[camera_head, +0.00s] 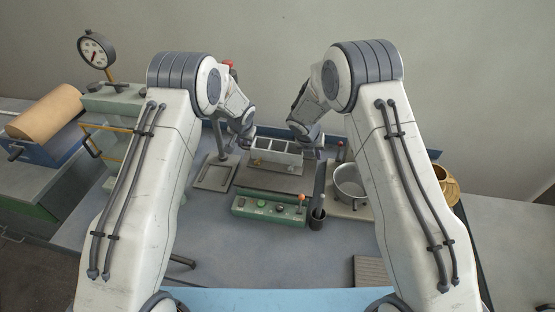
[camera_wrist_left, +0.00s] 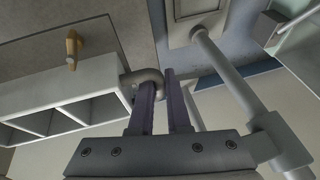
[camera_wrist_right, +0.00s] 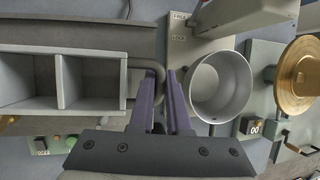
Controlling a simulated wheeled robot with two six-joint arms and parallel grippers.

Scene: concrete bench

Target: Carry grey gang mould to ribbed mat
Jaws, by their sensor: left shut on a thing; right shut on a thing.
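The grey gang mould (camera_head: 277,149), an open box with a row of square compartments, sits level at the back middle of the bench, over a dark plate (camera_head: 272,178). I cannot tell whether it touches the plate. My left gripper (camera_head: 246,143) is shut on its left handle, which shows between the fingers in the left wrist view (camera_wrist_left: 150,77). My right gripper (camera_head: 318,147) is shut on its right handle, seen in the right wrist view (camera_wrist_right: 153,68). The brown ribbed mat (camera_head: 371,270) lies at the front right, partly hidden by my right arm.
A green control box (camera_head: 268,208) with buttons and a dark cup (camera_head: 317,218) stand in front of the mould. A metal pot (camera_head: 350,182) is to the right, a stand's base (camera_head: 215,175) to the left. The front middle of the bench is clear.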

